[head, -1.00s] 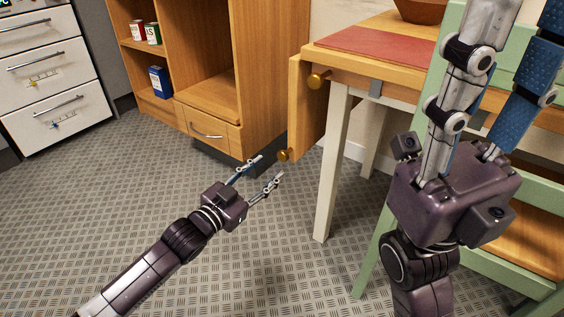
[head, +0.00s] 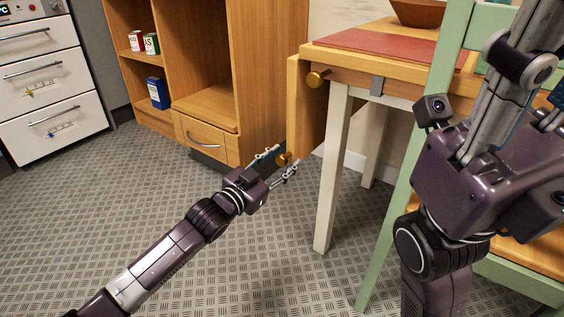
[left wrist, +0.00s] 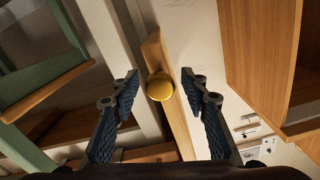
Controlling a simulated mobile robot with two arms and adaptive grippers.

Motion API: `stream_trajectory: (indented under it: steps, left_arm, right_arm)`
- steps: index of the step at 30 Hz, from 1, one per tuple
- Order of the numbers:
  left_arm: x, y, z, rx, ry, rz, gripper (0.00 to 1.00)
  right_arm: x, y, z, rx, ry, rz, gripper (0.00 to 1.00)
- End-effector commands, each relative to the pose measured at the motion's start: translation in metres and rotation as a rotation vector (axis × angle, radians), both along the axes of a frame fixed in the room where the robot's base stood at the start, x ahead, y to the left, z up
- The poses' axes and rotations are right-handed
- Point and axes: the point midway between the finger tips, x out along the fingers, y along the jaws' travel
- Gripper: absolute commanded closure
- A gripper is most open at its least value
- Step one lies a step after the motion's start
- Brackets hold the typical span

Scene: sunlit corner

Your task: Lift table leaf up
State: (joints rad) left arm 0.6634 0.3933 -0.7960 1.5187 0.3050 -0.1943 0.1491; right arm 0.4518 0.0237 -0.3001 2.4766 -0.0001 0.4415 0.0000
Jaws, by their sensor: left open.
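The table leaf (head: 305,120) is a wooden panel hanging down at the left end of the table (head: 390,65). My left gripper (head: 287,157) is open at the lower knob, with a finger to either side in the head view. In the left wrist view the round knob (left wrist: 160,87) shows between the spread fingers, with gaps on both sides. My right gripper (head: 500,105) is large at the right; its fingertips are out of frame.
A green chair (head: 405,190) stands at the right, close to my right arm. A wooden shelf unit with a drawer (head: 207,137) is behind the leaf. A pale table leg (head: 333,170) is just right of it. The floor at left is clear.

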Motion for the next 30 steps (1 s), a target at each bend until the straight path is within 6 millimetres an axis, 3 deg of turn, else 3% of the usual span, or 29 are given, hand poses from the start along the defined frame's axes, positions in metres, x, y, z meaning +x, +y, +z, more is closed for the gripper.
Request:
stream_trajectory:
  steps: [3, 15, 28, 30]
  left_arm:
    - [0.000, 0.000, 0.000, 0.000, 0.000, 0.000, 0.59]
    - [0.000, 0.000, 0.000, 0.000, 0.000, 0.000, 1.00]
    - [-0.002, 0.006, 0.002, 0.020, -0.012, 0.001, 1.00]
    - [-0.003, 0.010, 0.003, 0.036, -0.024, 0.001, 1.00]
  right_arm:
    - [0.000, 0.000, 0.000, 0.000, 0.000, 0.000, 0.60]
    - [0.000, 0.000, 0.000, 0.000, -0.001, 0.000, 0.60]
    - [-0.002, -0.001, 0.005, 0.004, -0.007, 0.003, 0.60]
    - [0.008, -0.001, 0.002, 0.003, 0.026, 0.002, 0.60]
